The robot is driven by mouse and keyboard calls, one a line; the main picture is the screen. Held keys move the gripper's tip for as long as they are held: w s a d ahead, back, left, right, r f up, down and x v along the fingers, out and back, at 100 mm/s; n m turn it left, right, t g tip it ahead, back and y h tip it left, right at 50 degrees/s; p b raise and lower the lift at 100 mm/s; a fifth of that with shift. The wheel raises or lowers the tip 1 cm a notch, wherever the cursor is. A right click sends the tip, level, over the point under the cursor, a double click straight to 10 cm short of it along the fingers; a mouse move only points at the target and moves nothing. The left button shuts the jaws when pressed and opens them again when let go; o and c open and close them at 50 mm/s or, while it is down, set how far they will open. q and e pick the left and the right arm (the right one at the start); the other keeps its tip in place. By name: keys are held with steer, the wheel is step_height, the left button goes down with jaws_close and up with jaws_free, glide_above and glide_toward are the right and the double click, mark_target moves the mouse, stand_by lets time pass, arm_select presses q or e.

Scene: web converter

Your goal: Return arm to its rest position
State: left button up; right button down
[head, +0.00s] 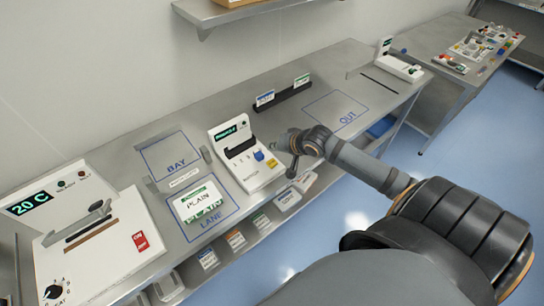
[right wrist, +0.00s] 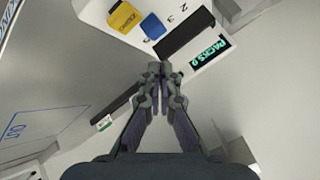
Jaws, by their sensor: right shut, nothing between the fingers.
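My right arm (head: 365,165) reaches in from the lower right over the metal bench. My right gripper (head: 286,143) is just right of the white counter device (head: 246,172), in front of its right side in the picture. I cannot tell whether they touch. In the right wrist view the gripper (right wrist: 160,70) has its fingertips together with nothing between them. The device's green display (right wrist: 208,51) and its yellow (right wrist: 122,17) and blue (right wrist: 152,26) parts show beyond the fingertips. My left gripper is not in view.
A white pack marked PLAIN (head: 198,203) lies in the LANE outline. The BAY outline (head: 168,154) and OUT outline (head: 337,111) are bare. A white machine (head: 105,245) showing 20 C stands at left. A black card holder (head: 283,99) is behind. Bins (head: 236,240) line the front edge.

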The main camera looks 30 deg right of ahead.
stand_by(0.6)
steer(key=s+a+f+n+g+h, duration=0.1)
steer(key=s+a+f+n+g, duration=0.2)
steer(key=s, duration=0.7)
steer(key=s+a+f+n+g+h, duration=0.1)
steer(key=s+a+n+g, duration=0.3)
steer(key=s, duration=0.6)
steer(key=s+d+f+b, duration=0.1)
steer(key=s+f+b, duration=0.1)
steer(key=f, duration=1.5)
steer(key=s+d+f+b, duration=0.1)
steer(key=f+b, duration=0.2)
steer(key=f, duration=1.3)
steer(key=s+f+b, duration=0.2)
steer(key=s+f, duration=1.4)
steer(key=s, duration=0.1)
steer(key=shift+s+d+f+g, duration=0.2)
steer(key=shift+d+f+g, duration=0.2)
